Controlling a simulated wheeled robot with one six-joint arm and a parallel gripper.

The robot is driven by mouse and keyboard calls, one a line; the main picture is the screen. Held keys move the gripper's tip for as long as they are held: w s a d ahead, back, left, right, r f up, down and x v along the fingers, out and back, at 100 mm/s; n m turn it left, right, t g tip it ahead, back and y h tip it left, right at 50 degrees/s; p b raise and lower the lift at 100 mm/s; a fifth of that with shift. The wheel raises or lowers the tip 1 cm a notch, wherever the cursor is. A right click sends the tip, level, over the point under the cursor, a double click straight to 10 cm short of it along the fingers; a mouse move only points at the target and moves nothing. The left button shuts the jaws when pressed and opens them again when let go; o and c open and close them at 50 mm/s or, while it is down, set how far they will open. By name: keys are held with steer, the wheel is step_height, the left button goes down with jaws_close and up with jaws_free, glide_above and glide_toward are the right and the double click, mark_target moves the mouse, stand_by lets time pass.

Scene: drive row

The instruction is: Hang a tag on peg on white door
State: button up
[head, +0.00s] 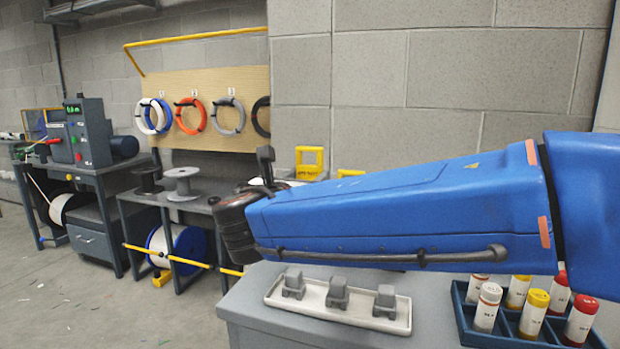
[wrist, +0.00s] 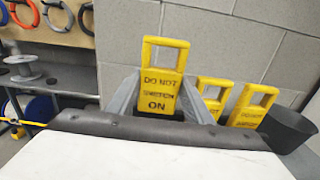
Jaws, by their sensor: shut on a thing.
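A yellow tag (wrist: 162,84) with dark "DO NOT SWITCH ON" lettering and a square-holed handle stands upright in the middle of the wrist view. My gripper (wrist: 159,100) is shut on it, with a grey finger at each side. A yellow tag (head: 309,163) also shows beyond my arm in the head view; I cannot tell if it is the held one. My arm hides the fingers there. Two more yellow tags, a middle one (wrist: 213,97) and a right one (wrist: 252,106), stand to the right of my gripper. No white door or peg is in view.
A grey bench (head: 240,306) carries a white tray (head: 345,320) of grey blocks and a dark rack (head: 470,318) of capped bottles below my arm. A dark cup (wrist: 288,129) stands right of the tags. A block wall (head: 440,70) rises behind. Open floor (head: 90,315) lies left.

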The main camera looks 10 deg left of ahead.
steer(key=s, duration=0.2)
steer(key=s+r, duration=0.1)
steer(key=s, duration=0.1)
steer(key=s+a, duration=0.1)
steer(key=s, duration=0.1)
steer(key=shift+s+r, duration=0.2)
steer(key=shift+r, duration=0.1)
stand_by(0.3)
